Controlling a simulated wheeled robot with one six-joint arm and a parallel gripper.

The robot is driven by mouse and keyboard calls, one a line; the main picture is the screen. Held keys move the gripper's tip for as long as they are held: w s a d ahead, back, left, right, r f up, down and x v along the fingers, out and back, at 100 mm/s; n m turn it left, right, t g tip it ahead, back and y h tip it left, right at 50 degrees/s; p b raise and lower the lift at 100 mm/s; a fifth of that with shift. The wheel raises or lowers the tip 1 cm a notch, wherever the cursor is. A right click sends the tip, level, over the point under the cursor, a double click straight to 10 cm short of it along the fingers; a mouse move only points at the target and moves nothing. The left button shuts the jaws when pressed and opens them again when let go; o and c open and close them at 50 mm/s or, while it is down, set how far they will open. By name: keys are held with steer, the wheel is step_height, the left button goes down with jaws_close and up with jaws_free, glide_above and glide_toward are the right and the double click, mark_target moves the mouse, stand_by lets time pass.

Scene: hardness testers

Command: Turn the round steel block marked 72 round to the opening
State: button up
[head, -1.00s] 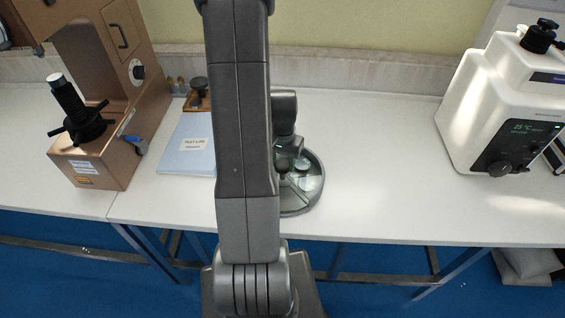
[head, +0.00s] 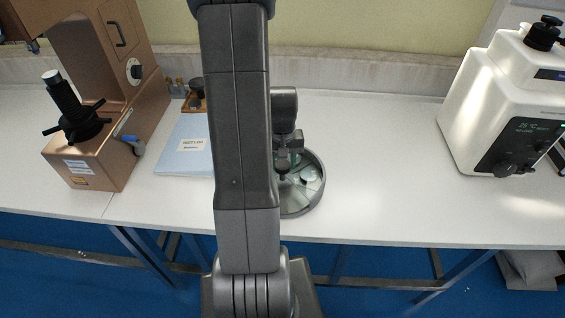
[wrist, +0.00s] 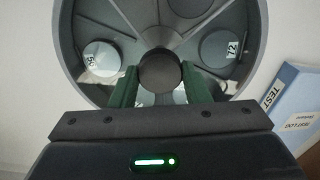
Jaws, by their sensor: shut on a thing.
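A round grey dish (head: 315,203) with dividers stands on the bench, and it fills the upper wrist view (wrist: 68,22). A dark round knob (wrist: 160,72) is at its middle. My gripper (wrist: 158,78) is shut on this knob, with one green finger on each side. The steel block marked 72 (wrist: 219,49) lies in a compartment to the right of the knob in the wrist view. A block marked 50 (wrist: 101,57) lies to the left. My gripper hides part of the near side. I cannot clearly make out the opening. My arm covers the dish's left part in the head view.
A blue-covered test log (head: 186,146) lies left of the dish, close beside it in the wrist view (wrist: 300,105). A copper-coloured tester (head: 110,130) stands at the left. A white tester (head: 497,105) stands at the right. The bench between dish and white tester is clear.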

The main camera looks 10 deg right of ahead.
steer(key=shift+w+n+b, duration=0.1)
steer(key=shift+n+b, duration=0.65)
steer(key=shift+n, duration=1.45)
steer(key=shift+n+b, duration=0.5)
steer(key=shift+n, duration=1.4)
steer(key=shift+n+b, duration=0.45)
steer(key=shift+n, duration=2.95)
steer(key=shift+r+n+b, duration=0.1)
steer(key=shift+n+b, duration=0.2)
steer(key=shift+n, duration=0.2)
steer(key=o, duration=1.4)
